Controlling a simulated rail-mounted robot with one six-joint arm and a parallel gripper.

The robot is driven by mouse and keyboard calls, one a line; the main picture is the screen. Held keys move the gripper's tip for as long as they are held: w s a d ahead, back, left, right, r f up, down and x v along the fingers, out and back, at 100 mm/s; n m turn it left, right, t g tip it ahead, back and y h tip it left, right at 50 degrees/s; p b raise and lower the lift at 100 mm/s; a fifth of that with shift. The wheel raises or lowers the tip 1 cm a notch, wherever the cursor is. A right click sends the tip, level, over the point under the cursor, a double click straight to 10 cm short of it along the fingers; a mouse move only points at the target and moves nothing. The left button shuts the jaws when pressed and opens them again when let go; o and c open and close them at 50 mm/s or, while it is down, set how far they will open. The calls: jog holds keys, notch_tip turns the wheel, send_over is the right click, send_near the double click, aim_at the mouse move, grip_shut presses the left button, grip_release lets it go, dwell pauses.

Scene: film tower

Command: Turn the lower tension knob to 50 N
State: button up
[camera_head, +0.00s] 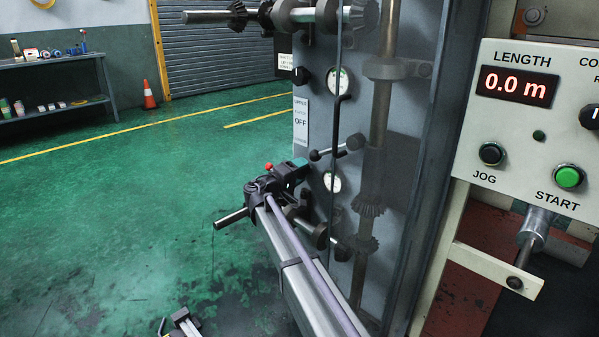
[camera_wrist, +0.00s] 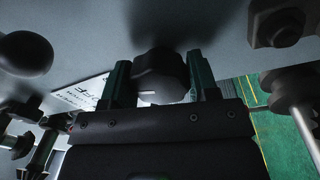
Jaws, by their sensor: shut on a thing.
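The lower tension knob, black with a pale pointer line, sits between the two green fingers of my gripper (camera_head: 300,166) in the wrist view (camera_wrist: 158,72). My gripper is shut on it, one finger on each side. In the head view my gripper covers this knob, to the left of the lower round dial (camera_head: 332,181). The dial's reading is too small to make out. The upper black knob (camera_head: 300,76) and upper dial (camera_head: 338,82) are higher on the same grey panel.
A black ball-ended lever (camera_head: 328,153) lies close to my gripper, and a dark ball (camera_wrist: 26,53) is near in the wrist view. Shafts and bevel gears (camera_head: 368,205) stand to the right. The control box (camera_head: 540,110) reads 0.0 m.

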jog(key=o, duration=0.9)
jog(key=v, duration=1)
jog(key=shift+s+a+b, duration=0.25)
jog(key=shift+s+b, duration=0.1)
jog(key=shift+b, duration=0.05)
